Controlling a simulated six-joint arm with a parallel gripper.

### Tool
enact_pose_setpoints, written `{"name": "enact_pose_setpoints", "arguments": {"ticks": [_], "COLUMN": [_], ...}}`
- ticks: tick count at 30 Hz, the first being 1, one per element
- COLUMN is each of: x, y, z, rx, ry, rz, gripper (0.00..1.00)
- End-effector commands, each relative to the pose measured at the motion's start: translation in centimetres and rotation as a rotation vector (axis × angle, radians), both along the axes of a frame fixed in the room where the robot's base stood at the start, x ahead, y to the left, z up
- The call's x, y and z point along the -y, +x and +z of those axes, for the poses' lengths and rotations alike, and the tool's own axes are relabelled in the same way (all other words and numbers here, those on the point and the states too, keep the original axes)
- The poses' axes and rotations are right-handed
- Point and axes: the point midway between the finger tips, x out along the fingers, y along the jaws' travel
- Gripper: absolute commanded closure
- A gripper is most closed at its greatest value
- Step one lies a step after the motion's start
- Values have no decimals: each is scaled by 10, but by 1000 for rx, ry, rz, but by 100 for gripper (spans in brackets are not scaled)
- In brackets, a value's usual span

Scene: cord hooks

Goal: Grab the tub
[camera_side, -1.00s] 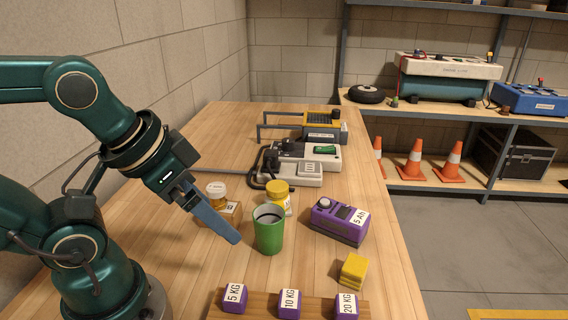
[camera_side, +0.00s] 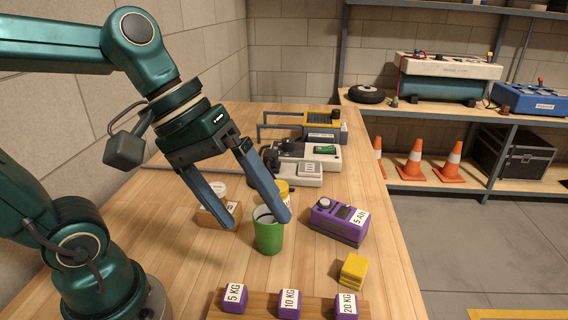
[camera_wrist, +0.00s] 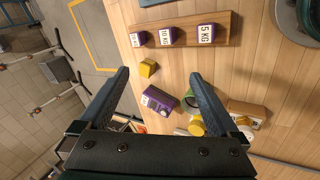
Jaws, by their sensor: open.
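My gripper (camera_side: 259,224) is open and empty, tilted downward over the table. In the side view its fingertips appear on either side of the upper part of a green open container (camera_side: 268,240); I cannot tell whether they touch it. A tub with a yellow lid (camera_side: 283,187) is behind the right finger, mostly hidden. A small jar with a white lid (camera_side: 218,187) is on a wooden block (camera_side: 208,219), partly behind the left finger. In the wrist view the fingers (camera_wrist: 160,75) are wide apart; the yellow lid (camera_wrist: 197,128) shows near the right finger, which partly covers the green container (camera_wrist: 190,98).
A purple battery pack (camera_side: 339,222) lies right of the green container, with a yellow block (camera_side: 353,270) in front. A wooden rack (camera_side: 262,302) with purple weights is at the near edge. Grey and yellow devices (camera_side: 322,165) stand at the back.

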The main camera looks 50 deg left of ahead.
Motion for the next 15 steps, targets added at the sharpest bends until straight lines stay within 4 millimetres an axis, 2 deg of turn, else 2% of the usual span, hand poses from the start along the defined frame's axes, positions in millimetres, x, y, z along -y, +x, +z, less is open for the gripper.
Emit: {"name": "enact_pose_setpoints", "arguments": {"ticks": [4,8,11,15], "x": [6,-1,-16,-51], "y": [35,73,104,144], "z": [8,13,13,4], "rx": [-166,-296,-383,-485], "ry": [-240,-455,-617,-838], "rz": [211,401,547,743], "gripper": [3,3,3,3]}}
